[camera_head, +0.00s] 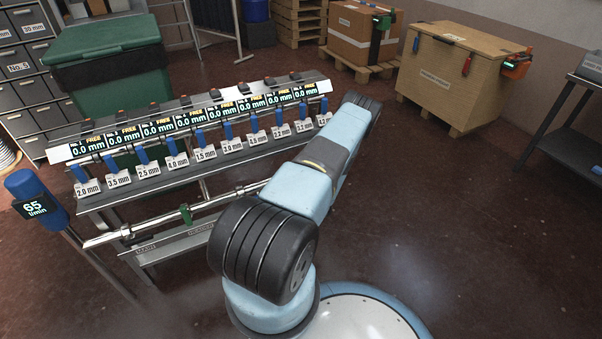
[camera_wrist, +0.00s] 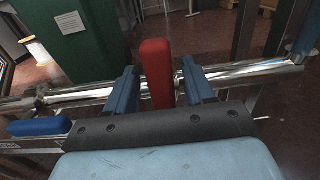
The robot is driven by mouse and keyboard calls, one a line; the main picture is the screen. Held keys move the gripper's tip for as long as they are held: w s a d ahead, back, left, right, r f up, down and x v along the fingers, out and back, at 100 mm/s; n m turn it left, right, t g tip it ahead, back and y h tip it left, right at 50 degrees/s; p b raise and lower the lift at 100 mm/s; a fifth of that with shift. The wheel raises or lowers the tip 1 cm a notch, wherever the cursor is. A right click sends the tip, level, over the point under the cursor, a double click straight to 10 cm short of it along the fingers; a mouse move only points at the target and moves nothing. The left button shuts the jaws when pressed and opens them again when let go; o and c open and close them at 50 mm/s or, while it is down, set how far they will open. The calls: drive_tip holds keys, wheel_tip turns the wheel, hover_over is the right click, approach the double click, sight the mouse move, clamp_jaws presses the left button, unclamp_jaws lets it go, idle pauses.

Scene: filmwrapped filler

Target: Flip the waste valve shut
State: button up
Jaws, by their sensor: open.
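In the wrist view a red lever (camera_wrist: 157,72) stands nearly upright at a shiny metal pipe (camera_wrist: 250,73). It looks like the valve handle, but no label on it shows. My gripper (camera_wrist: 160,77) is open, with its two blue fingers on either side of the red lever. The left finger is very close to the lever; I cannot tell whether they touch. A small gap shows on the right. In the head view my arm hides the gripper and the red lever. The pipe (camera_head: 150,228) runs low along the front of the bench there, with a green handle (camera_head: 186,214) on it.
A blue bar-shaped handle (camera_wrist: 38,127) lies left of my gripper. A green surface (camera_wrist: 72,38) stands behind the pipe. The bench (camera_head: 185,182) carries a row of displays and blue handles. A blue meter reading 65 l/min (camera_head: 38,200) stands left.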

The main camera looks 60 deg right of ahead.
drive_tip(key=v, duration=1.3)
drive_tip(key=shift+s+a, duration=0.2)
drive_tip(key=shift+s, duration=0.1)
